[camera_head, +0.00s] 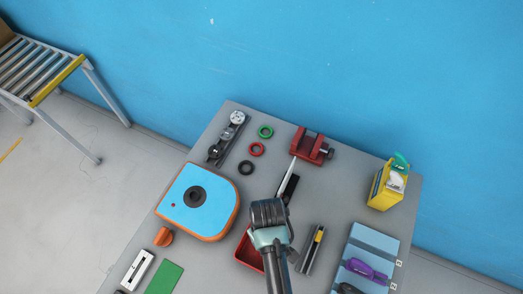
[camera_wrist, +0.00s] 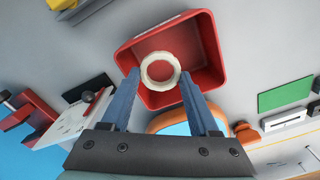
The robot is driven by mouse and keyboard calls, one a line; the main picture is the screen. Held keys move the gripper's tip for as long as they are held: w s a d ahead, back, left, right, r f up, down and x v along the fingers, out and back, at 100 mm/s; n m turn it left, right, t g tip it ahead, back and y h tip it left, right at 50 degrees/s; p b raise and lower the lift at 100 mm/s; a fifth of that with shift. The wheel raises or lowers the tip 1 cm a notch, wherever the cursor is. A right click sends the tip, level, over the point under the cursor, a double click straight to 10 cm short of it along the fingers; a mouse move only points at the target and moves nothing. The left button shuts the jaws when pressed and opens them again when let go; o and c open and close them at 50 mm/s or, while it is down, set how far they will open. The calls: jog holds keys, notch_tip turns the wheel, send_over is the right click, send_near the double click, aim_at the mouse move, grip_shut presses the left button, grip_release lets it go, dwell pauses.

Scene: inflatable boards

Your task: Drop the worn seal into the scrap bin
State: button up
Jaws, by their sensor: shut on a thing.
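The worn seal (camera_wrist: 160,86) is a cream-white ring with a slightly uneven edge. My gripper (camera_wrist: 159,76) is shut on it, with one blue-grey finger on each side. The scrap bin (camera_wrist: 207,42) is a red open-topped box, and the seal shows in front of its opening, apart from its walls as far as I can tell. In the head view the scrap bin (camera_head: 244,256) is partly hidden under my arm. My fingertips and the seal are hidden there.
Green (camera_head: 265,131), red (camera_head: 256,149) and black (camera_head: 246,167) rings lie on the grey table. A blue-topped inflatable board (camera_head: 180,207) lies left of the bin. A red vise (camera_head: 306,146) and a yellow container (camera_head: 384,195) stand further back and right.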

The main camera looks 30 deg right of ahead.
jog(key=o, duration=1.4)
notch_tip(320, 180, up, 13)
jog(key=b, duration=0.1)
